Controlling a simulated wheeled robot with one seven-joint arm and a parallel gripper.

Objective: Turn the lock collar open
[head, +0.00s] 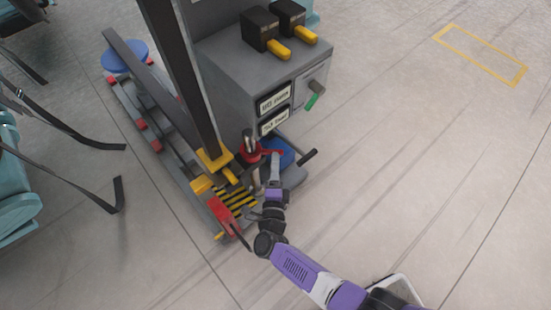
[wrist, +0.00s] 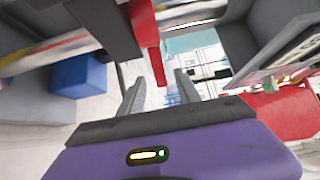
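The red lock collar (head: 249,150) sits around a metal post at the foot of the grey cabinet, with a red lever reaching right from it. My gripper (head: 274,158) is low beside the cabinet, at the lever's outer end. In the wrist view my gripper (wrist: 160,84) is open, its two grey fingers apart. A red bar, seemingly the lever (wrist: 147,35), hangs ahead of the fingers, its lower end near the gap between them. I cannot tell whether a finger touches it.
The grey cabinet (head: 240,75) has yellow-handled levers (head: 278,49) on top and a green handle (head: 315,95) on its side. A blue block (head: 278,152) and a black-ended bar (head: 306,158) are close to my gripper. Floor at right is clear.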

